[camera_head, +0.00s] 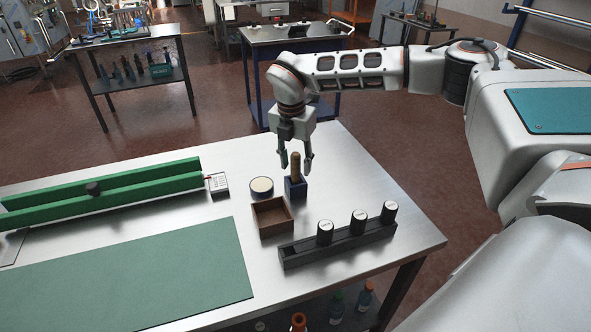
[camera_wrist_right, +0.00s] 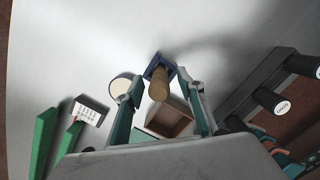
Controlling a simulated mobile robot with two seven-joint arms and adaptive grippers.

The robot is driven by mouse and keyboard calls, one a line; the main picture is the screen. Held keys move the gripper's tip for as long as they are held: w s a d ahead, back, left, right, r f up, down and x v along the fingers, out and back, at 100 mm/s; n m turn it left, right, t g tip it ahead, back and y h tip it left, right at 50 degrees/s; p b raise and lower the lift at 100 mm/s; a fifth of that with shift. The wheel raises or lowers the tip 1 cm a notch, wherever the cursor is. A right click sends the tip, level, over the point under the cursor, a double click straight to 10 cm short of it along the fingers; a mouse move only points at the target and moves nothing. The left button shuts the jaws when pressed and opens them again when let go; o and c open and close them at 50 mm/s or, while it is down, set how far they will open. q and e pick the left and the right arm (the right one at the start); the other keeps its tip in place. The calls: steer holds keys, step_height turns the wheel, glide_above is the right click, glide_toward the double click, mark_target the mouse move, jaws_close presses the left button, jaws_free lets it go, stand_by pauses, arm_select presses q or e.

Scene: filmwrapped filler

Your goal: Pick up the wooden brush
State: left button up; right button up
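The wooden brush (camera_head: 295,164) stands upright in a small dark blue holder (camera_head: 298,189) near the table's far right edge; only its brown handle shows. My right gripper (camera_head: 296,164) points down over it, one finger on each side of the handle in the picture. In the right wrist view, the handle (camera_wrist_right: 158,85) and blue holder (camera_wrist_right: 160,65) lie between the two spread fingertips (camera_wrist_right: 161,78). The gripper is open, with gaps visible beside the handle. My left gripper is not in view.
A round tin (camera_head: 262,187) and a brown open box (camera_head: 272,217) stand close to the holder. A dark rack with black cylinders (camera_head: 338,244) is nearer. Green rails (camera_head: 100,190) and a green mat (camera_head: 130,280) lie left. Bare metal table lies behind the holder.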

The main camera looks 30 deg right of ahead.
steer(key=shift+f, duration=0.35)
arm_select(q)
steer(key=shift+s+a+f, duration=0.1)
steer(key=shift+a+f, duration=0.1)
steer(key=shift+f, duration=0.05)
arm_select(e)
jaws_close()
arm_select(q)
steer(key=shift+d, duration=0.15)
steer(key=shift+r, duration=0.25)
arm_select(e)
steer(key=shift+r, duration=0.1)
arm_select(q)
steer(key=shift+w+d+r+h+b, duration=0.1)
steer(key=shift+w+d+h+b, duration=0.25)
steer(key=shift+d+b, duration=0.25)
arm_select(e)
step_height(320, 180, up, 20)
